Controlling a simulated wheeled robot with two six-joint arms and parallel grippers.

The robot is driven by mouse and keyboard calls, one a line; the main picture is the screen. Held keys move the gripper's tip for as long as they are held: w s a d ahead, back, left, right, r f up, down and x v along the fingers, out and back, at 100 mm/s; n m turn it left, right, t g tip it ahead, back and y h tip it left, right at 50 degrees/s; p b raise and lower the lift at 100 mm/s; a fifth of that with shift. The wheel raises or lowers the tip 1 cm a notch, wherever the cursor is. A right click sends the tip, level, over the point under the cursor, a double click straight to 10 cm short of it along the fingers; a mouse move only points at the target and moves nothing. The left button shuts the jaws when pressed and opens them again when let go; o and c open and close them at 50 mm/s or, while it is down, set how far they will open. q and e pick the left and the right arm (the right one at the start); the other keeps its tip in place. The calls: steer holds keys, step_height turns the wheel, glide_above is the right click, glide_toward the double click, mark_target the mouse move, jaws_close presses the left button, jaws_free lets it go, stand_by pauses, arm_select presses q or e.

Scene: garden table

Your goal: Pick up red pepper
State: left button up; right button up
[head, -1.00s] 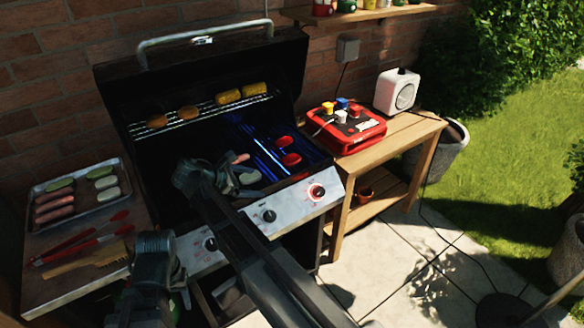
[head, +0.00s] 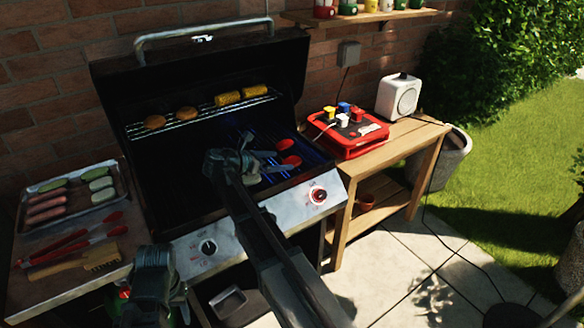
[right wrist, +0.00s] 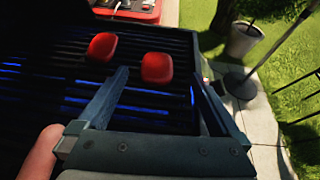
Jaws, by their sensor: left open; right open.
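Two red pepper pieces lie on the grill grate, one further back (head: 286,144) and one nearer (head: 291,160). In the right wrist view, one red pepper (right wrist: 102,46) is at the left and the other (right wrist: 157,68) is ahead between the finger lines. My right gripper (head: 274,162) is over the grate, just left of the peppers, open and empty. In the right wrist view its fingers (right wrist: 160,82) spread on either side of the right-hand pepper, near its close edge; contact cannot be told. My left gripper (head: 153,285) is open at the grill's front left.
A tray (head: 66,217) of sausages and vegetable slices, red tongs (head: 75,240) and a wooden brush (head: 75,263) lie on the left shelf. Corn (head: 240,94) and patties (head: 170,117) sit on the upper rack. A sausage (right wrist: 40,155) is close beside my right gripper.

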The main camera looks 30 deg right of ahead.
mark_target(295, 160)
steer(key=shift+d+f, duration=0.15)
steer(key=shift+d, duration=0.25)
steer(key=b+x, duration=0.2)
steer(key=x, duration=0.3)
steer(key=shift+w+f, duration=0.1)
steer(key=shift+f, duration=0.05)
steer(key=c, duration=1.4)
steer(key=shift+c, duration=0.2)
